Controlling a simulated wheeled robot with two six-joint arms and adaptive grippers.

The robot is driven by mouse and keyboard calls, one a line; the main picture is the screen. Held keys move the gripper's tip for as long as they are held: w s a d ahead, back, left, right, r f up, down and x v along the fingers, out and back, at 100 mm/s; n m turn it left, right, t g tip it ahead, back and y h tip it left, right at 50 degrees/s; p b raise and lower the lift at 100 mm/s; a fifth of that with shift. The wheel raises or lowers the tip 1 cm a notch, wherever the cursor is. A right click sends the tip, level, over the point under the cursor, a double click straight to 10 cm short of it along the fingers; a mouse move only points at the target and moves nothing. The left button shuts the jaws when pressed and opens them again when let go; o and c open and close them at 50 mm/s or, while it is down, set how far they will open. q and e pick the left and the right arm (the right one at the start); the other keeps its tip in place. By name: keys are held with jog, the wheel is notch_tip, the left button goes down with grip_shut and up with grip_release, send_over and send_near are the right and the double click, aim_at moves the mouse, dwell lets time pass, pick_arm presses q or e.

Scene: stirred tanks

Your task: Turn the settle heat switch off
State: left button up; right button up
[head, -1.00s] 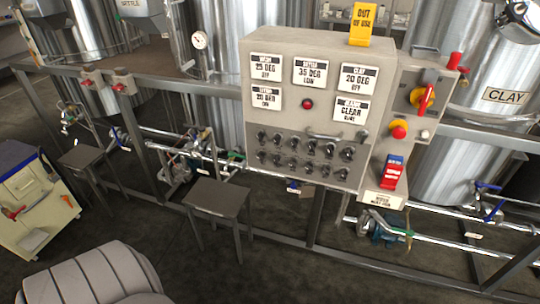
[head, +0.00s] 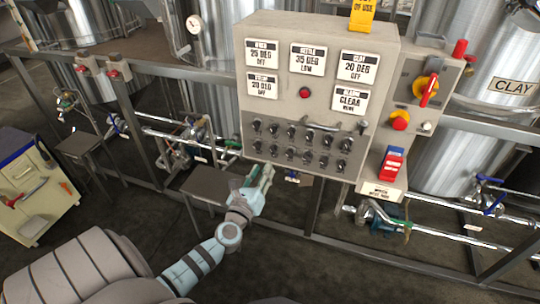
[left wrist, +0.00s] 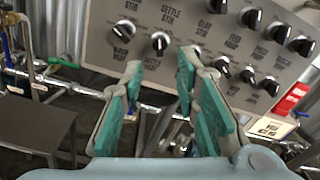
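The grey control panel (head: 318,92) carries two rows of black rotary switches (head: 291,145). Its settle card (head: 308,60) reads 35 DEG LOW. In the left wrist view, a black switch (left wrist: 160,43) with a white pointer sits near a "SETTLE STIR" label (left wrist: 168,12). I cannot tell which switch is the settle heat one; my fingers hide part of the panel there. My left gripper (head: 264,182) is just below the panel's lower left edge, fingers pointing up at it. In the left wrist view it (left wrist: 160,64) is open and empty, apart from the switches. My right gripper is not in view.
A red-yellow isolator (head: 427,92), a red mushroom button (head: 400,120) and a red-blue switch (head: 391,165) are on the right. A stool (head: 206,184) and pipes stand below the panel.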

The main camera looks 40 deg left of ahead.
aim_at(272, 152)
pick_arm(q)
jog(key=b+x, duration=0.1)
jog(key=x, duration=0.7)
jog(key=shift+f, duration=0.1)
grip_shut()
